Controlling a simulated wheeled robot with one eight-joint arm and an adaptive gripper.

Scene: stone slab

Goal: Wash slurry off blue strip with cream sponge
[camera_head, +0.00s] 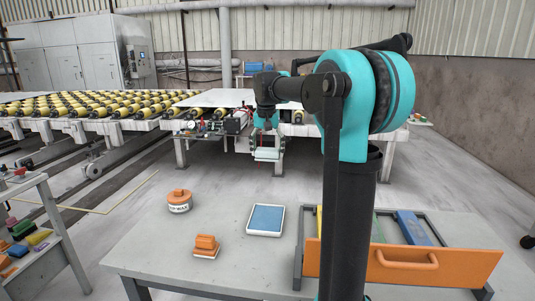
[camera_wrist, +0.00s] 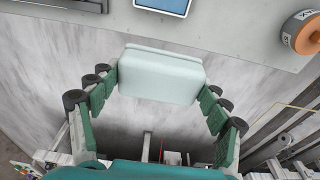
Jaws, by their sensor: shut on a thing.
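My gripper (camera_head: 267,146) is shut on a pale, whitish block with rounded edges, which fits the cream sponge (camera_wrist: 162,75). The green fingers (camera_wrist: 160,95) press on its two short ends. The sponge is held in the air beyond the table's far edge, over the floor. Slurry on the blue surface cannot be made out at this size.
An orange-lidded tub (camera_head: 179,201) and an orange-handled block (camera_head: 206,246) stand on the grey table (camera_head: 150,250) left of the strip. An open orange-fronted drawer (camera_head: 450,265) at right holds a blue block (camera_head: 413,228). A roller conveyor (camera_head: 90,105) stands behind.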

